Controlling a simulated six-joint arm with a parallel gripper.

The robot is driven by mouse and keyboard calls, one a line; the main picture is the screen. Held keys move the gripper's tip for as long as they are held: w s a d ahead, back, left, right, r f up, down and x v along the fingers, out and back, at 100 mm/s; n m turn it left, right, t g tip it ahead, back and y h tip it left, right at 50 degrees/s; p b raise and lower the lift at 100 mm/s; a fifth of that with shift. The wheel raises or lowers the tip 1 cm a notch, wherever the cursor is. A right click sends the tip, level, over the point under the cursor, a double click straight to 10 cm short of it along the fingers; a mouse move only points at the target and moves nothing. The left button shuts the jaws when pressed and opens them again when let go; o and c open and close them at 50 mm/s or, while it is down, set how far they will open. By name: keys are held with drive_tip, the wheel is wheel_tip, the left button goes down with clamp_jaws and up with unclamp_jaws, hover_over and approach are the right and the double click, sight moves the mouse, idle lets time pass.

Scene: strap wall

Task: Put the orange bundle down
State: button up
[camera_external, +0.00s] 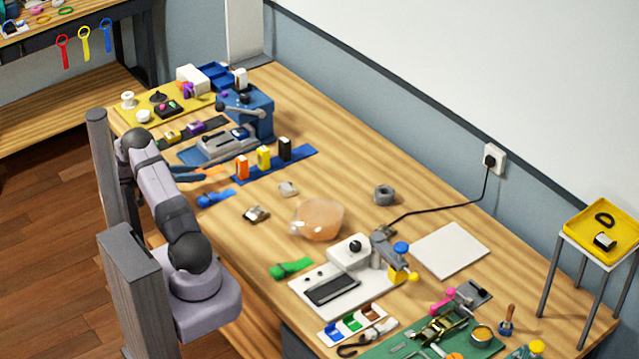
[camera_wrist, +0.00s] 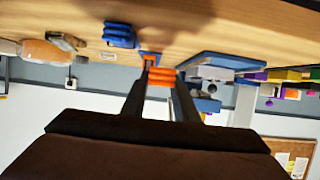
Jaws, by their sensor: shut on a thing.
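The orange bundle (camera_wrist: 162,76) is between the two dark fingers of my gripper (camera_wrist: 160,88) in the wrist view, and the jaws are shut on it. In the external view my gripper (camera_external: 196,174) is at the left part of the workbench, with the orange bundle (camera_external: 211,172) between its fingers. The bundle appears just above the table; I cannot tell whether it touches the wood. A blue strip (camera_external: 297,160) bearing upright orange (camera_external: 242,168), yellow (camera_external: 263,157) and black (camera_external: 284,149) blocks lies to the right of my gripper.
A blue bundle (camera_external: 215,198) lies just in front of the strip, and a green bundle (camera_external: 292,268) lies farther forward. A blue press-like device (camera_external: 245,112) stands behind. Bare wood shows between these things.

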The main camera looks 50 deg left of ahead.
drive_tip(key=shift+r+b, duration=0.35)
drive_tip(key=shift+r, duration=2.3)
drive_tip(key=shift+w, duration=0.1)
